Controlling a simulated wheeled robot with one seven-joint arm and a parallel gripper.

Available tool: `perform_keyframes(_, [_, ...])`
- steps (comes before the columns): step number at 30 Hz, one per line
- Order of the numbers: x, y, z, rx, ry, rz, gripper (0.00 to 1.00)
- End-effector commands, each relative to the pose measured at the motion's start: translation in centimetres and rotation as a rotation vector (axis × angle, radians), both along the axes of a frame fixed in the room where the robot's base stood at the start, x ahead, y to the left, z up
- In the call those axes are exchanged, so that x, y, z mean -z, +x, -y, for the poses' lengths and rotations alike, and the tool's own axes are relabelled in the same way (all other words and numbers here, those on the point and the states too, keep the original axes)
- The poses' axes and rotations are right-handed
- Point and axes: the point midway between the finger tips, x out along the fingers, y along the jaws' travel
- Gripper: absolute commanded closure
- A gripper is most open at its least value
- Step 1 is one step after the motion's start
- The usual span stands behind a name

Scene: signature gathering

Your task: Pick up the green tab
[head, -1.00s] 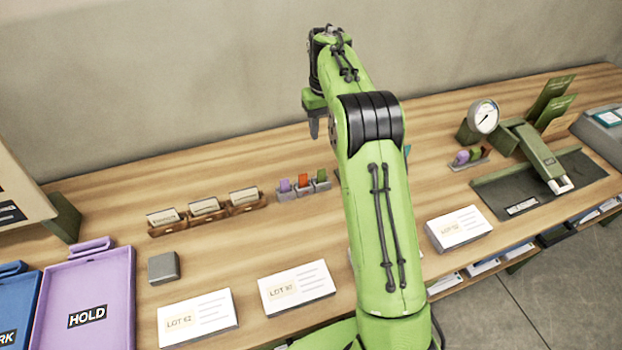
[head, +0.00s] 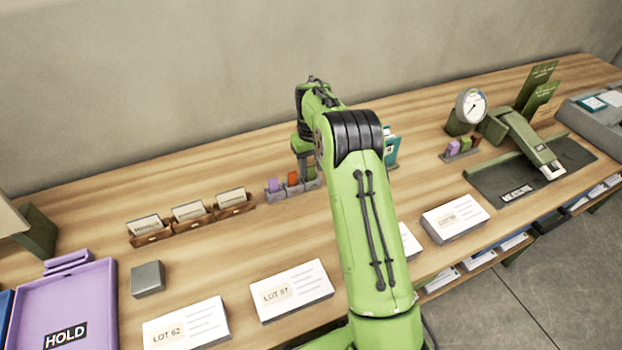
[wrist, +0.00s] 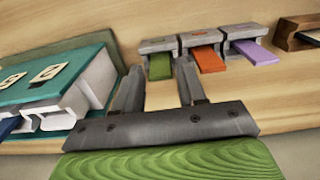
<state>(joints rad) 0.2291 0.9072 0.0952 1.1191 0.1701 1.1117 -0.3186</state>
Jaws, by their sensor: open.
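The green tab (wrist: 159,67) sits in a small grey holder (wrist: 158,45), at the end of a row of three in the wrist view. In the head view my gripper covers this tab. My gripper (wrist: 161,72) is open, with its two fingers pointing at the green tab. The tab shows in the gap between the fingertips, one finger on each side. I cannot tell whether either finger touches it. In the head view my gripper (head: 306,175) is low over the right end of the row.
An orange tab (wrist: 208,59) and a purple tab (wrist: 256,52) stand beside it in matching holders. A teal box (wrist: 65,85) is close on the other side. Wooden card holders (head: 190,216) stand left of the row. Lot cards (head: 290,291) lie in front.

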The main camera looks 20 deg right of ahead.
Motion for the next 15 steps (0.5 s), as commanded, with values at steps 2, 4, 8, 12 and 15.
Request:
perform_keyframes(2, [1.50, -0.03, -0.03, -0.001, 0.001, -0.001, 0.60])
perform_keyframes(4, [1.61, -0.01, -0.04, -0.001, 0.000, 0.000, 0.60])
perform_keyframes(8, [1.44, 0.00, -0.04, -0.001, 0.000, 0.001, 0.60])
perform_keyframes(12, [1.42, 0.00, -0.05, -0.001, 0.000, 0.000, 0.81])
perform_keyframes(15, [1.42, 0.00, -0.05, -0.001, 0.000, 0.000, 0.96])
